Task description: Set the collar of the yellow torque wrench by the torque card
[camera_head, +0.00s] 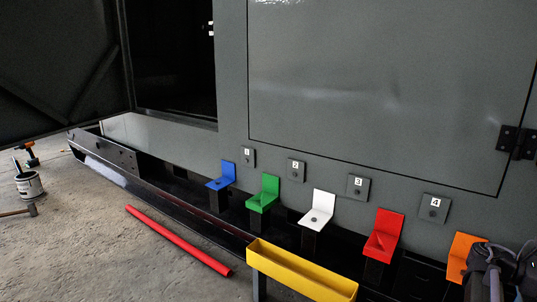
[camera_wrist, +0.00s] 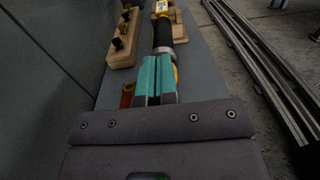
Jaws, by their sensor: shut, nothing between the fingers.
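In the wrist view, the yellow torque wrench (camera_wrist: 163,34) lies lengthwise on a grey surface at the top centre. It has a black grip, a silvery ring that looks like its collar (camera_wrist: 163,50), and a yellow part at its far end. My gripper (camera_wrist: 158,62) has teal fingers, shut with nothing between them. The fingertips are right by the silvery ring and hide part of the wrench. I cannot tell whether they touch it. I cannot make out the torque card in either view. The head view shows neither the wrench nor my fingers.
A wooden block (camera_wrist: 122,48) with dark pegs or sockets stands left of the wrench, near a grey wall. Metal rails (camera_wrist: 258,62) run along the floor at right. The head view shows coloured brackets, including a red one (camera_head: 383,236), a yellow trough (camera_head: 300,272) and a red rod (camera_head: 178,240).

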